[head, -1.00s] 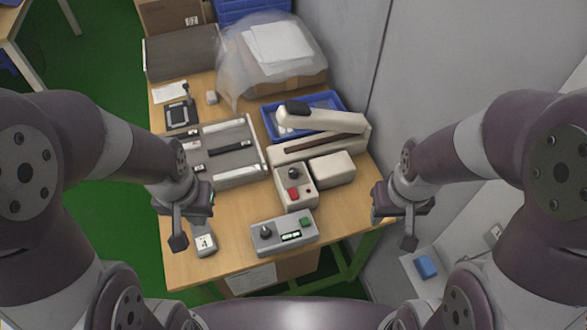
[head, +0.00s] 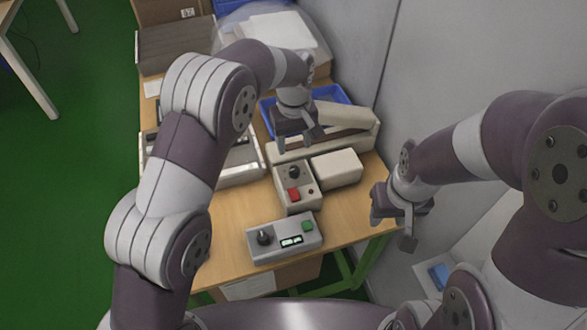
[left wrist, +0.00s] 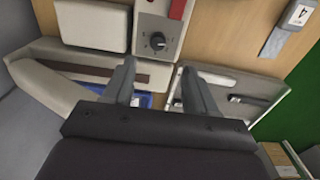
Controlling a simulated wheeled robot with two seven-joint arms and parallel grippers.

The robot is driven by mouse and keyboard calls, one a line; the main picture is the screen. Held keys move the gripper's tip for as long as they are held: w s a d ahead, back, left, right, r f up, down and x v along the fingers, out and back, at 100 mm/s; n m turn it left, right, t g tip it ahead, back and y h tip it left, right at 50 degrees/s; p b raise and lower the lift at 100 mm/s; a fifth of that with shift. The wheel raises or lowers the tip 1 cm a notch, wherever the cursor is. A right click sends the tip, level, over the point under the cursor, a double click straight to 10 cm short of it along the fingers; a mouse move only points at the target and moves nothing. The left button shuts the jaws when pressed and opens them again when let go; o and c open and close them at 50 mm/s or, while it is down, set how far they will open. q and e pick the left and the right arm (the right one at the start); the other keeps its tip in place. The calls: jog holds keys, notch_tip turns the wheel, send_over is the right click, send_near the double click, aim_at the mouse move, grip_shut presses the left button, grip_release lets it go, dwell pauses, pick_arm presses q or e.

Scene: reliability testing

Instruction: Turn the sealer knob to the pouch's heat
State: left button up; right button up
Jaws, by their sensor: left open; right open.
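The heat sealer (head: 345,146) is a cream machine with a long arm, at the right of the table. A cream control box (head: 296,196) stands at its front, with a black knob (head: 294,172) and a red switch (head: 294,194). In the left wrist view the knob (left wrist: 157,41) has a dial scale around it. A label reading 4 (left wrist: 299,14) shows at that view's upper right; I cannot tell a pouch. My left gripper (head: 296,138) is open above the sealer, behind the knob and apart from it. My right gripper (head: 391,222) is open and empty, right of the table.
A grey box (head: 283,238) with a black knob, a small display and a green button stands at the front edge. A blue tray (head: 335,94) lies behind the sealer. A grey wall bounds the right side. Bare table lies left of the control box.

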aim_at(294, 169)
pick_arm(q)
notch_tip(294, 169, down, 3)
jog(key=shift+r+p, duration=0.1)
jog(key=shift+p, duration=0.7)
jog(key=f, duration=0.4)
jog(key=f+p, duration=0.1)
jog(key=f, duration=0.2)
jog(key=shift+w, duration=0.3)
jog(key=shift+f, duration=0.3)
jog(key=shift+d+f, duration=0.1)
jog(key=shift+f, duration=0.1)
pick_arm(e)
jog(key=shift+w+d+r, duration=0.1)
jog(key=shift+w+r, duration=0.25)
jog(key=shift+r, duration=0.1)
pick_arm(q)
jog(key=c, duration=1.1)
